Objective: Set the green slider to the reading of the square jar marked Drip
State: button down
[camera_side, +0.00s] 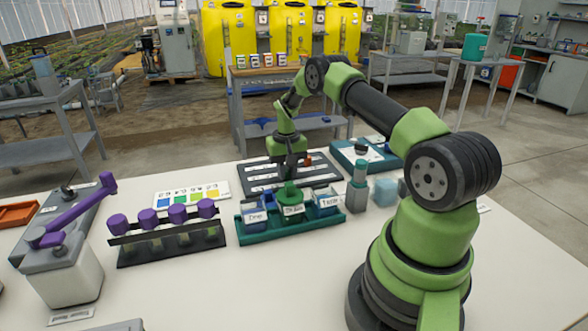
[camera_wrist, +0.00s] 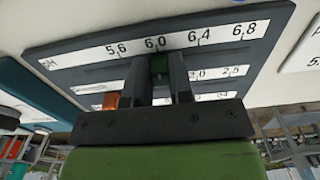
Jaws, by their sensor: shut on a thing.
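My gripper (camera_wrist: 157,60) is shut on the green slider (camera_wrist: 158,68), on the pH row of the dark slider board (camera_wrist: 60,42). The slider stands at about 6.0 on the strip, which shows 5.6 to 6.8. In the side view my gripper (camera_side: 290,160) is over the board (camera_side: 318,174), and its fingers hide the green slider. The square jar marked Drip (camera_side: 255,217) is the left jar in the green tray (camera_side: 262,238); its contents look blue. An orange slider (camera_wrist: 110,101) sits on a lower row.
Two other labelled jars stand in the tray, a middle one (camera_side: 292,211) and a right one (camera_side: 327,202). A colour chart (camera_side: 190,194) lies left of the board. Purple-capped tubes (camera_side: 163,220) stand in a rack. A dispenser bottle (camera_side: 357,188) stands right of the tray.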

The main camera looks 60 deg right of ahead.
aim_at(287, 171)
jog(key=c, duration=1)
grip_release()
notch_tip(287, 171, up, 10)
jog(key=shift+f, duration=0.2)
jog(key=shift+r, duration=0.2)
